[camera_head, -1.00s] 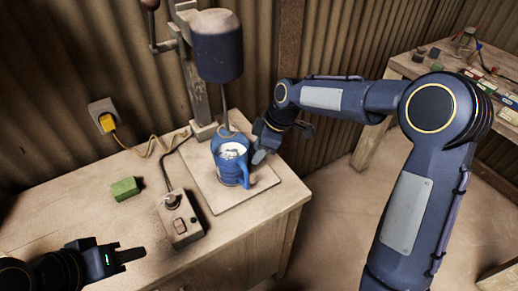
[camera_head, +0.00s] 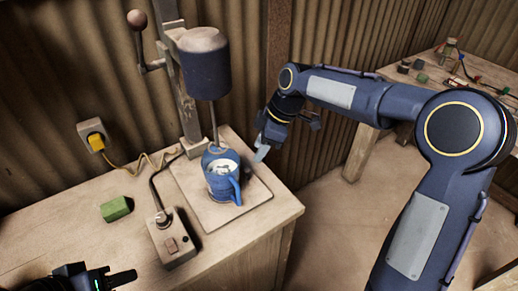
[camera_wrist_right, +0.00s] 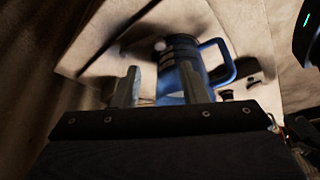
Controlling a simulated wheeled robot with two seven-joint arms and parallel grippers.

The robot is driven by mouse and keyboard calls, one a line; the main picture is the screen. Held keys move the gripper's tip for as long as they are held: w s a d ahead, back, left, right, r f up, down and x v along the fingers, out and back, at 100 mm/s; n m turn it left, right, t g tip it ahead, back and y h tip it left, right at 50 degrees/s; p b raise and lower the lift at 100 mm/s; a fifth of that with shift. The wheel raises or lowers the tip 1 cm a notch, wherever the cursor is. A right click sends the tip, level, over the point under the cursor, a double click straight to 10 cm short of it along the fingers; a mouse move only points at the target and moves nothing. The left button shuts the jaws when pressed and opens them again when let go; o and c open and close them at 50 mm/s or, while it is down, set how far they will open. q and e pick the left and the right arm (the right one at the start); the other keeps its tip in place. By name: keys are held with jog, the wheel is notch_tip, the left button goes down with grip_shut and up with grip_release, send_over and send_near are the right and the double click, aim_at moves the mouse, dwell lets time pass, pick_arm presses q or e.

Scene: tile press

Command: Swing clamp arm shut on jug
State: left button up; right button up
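The blue jug (camera_head: 222,178) stands upright under the press head, with pale contents and its handle toward the front right. It also shows, blurred, in the right wrist view (camera_wrist_right: 182,62). My right gripper (camera_head: 263,150) is just right of and behind the jug, apart from it. In the right wrist view its two grey fingers (camera_wrist_right: 160,84) are spread with nothing clearly between them. I cannot clearly make out the clamp arm; a dark bar (camera_wrist_right: 122,34) runs slantwise beside the jug there. My left gripper (camera_head: 122,279) is low at the left, away from the jug, its opening unclear.
The press head (camera_head: 205,72) hangs above the jug on a post, with a lever knob (camera_head: 137,19) at its left. A switch box (camera_head: 172,238) with a cable and a green block (camera_head: 115,209) lie on the bench (camera_head: 60,225). A second table stands at the back right.

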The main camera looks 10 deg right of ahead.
jog(key=shift+c, duration=0.5)
jog(key=d+r, duration=0.1)
jog(key=d+r+n+p, duration=0.1)
jog(key=d, duration=0.1)
jog(key=w+d+r+n+g+h, duration=0.1)
jog(key=d, duration=0.1)
jog(key=shift+r, duration=0.2)
jog(key=c, duration=0.7)
jog(key=shift+d+n, duration=0.4)
grip_shut()
jog(key=p, duration=0.1)
send_over(257, 180)
jog(key=d, duration=0.1)
notch_tip(257, 180, down, 10)
jog(key=shift+w+r, duration=0.1)
jog(key=shift+a+f, duration=0.25)
jog(key=shift+a, duration=0.25)
